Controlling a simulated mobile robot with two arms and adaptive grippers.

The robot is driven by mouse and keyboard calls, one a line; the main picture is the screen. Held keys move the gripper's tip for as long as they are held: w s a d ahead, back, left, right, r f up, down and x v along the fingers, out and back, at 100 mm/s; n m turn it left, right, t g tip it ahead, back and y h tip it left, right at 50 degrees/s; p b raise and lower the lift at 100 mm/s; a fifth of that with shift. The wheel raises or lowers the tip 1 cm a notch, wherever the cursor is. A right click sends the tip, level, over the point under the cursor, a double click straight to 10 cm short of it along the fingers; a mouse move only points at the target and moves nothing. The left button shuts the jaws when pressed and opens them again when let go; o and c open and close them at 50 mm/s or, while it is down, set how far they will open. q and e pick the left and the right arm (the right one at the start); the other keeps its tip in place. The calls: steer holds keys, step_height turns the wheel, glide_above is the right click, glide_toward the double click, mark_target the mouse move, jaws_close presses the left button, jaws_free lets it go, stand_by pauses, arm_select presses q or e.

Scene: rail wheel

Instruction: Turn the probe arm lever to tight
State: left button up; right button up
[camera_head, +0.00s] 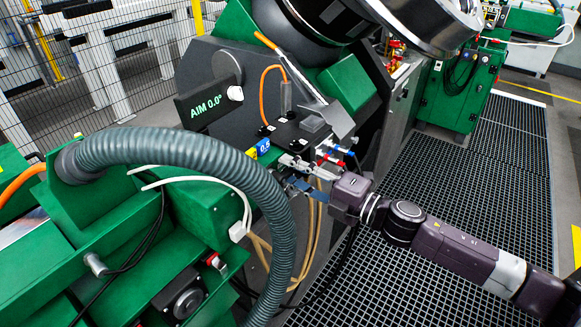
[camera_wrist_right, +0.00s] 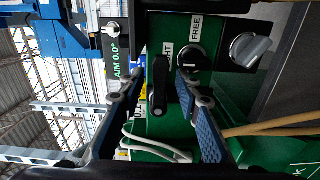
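In the right wrist view, a black lever handle (camera_wrist_right: 159,88) stands in front of a green panel, between my right gripper's (camera_wrist_right: 157,92) two blue-padded fingers. A gap shows on its left side; contact on the right side is unclear. A label reading FREE (camera_wrist_right: 196,28) is above right of the handle. A second label (camera_wrist_right: 167,54), partly covered and ending in HT, is beside its upper end. In the head view my right gripper (camera_head: 302,180) reaches the side of the machine's dark box; the lever cannot be made out there. My left gripper is not in view.
A grey rotary knob (camera_wrist_right: 250,49) is right of the labels. White cables (camera_wrist_right: 150,146) and tan hoses (camera_wrist_right: 270,129) hang near the fingers. In the head view a thick grey hose (camera_head: 190,150) arches at left. Open grating floor (camera_head: 430,285) lies below my right arm.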

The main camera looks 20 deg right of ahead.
steer(key=shift+w+a, duration=0.15)
steer(key=shift+c, duration=0.4)
jaws_close()
